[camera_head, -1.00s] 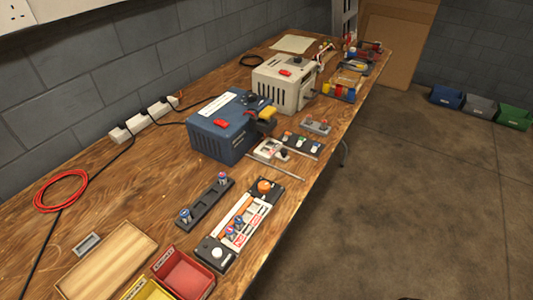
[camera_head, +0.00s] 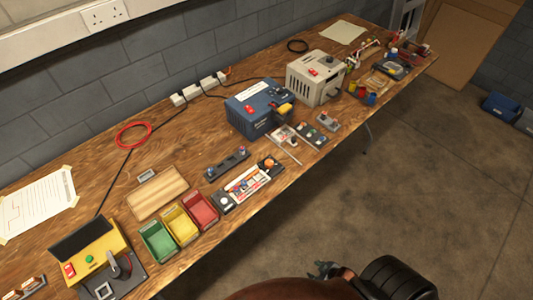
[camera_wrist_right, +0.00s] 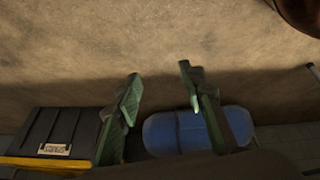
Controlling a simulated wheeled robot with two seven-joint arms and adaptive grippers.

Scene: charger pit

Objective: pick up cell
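Small blue cells stand in a dark rack on the wooden bench, one (camera_head: 211,171) at its left end and one (camera_head: 241,151) at its right end. More small blue and red cells (camera_head: 241,185) lie in the pale charger tray (camera_head: 235,196) just in front of the rack. My right gripper (camera_head: 326,269) is low at the bottom of the head view, over the floor and well away from the bench. In the right wrist view its two green fingers (camera_wrist_right: 160,88) are spread with nothing between them. My left gripper is not in view.
Green (camera_head: 158,242), yellow (camera_head: 181,226) and red (camera_head: 202,209) bins line the bench's front edge. A blue charger box (camera_head: 249,112) and a beige unit (camera_head: 314,82) stand farther along. The right wrist view shows a black case (camera_wrist_right: 65,135) and blue cylindrical object (camera_wrist_right: 180,131).

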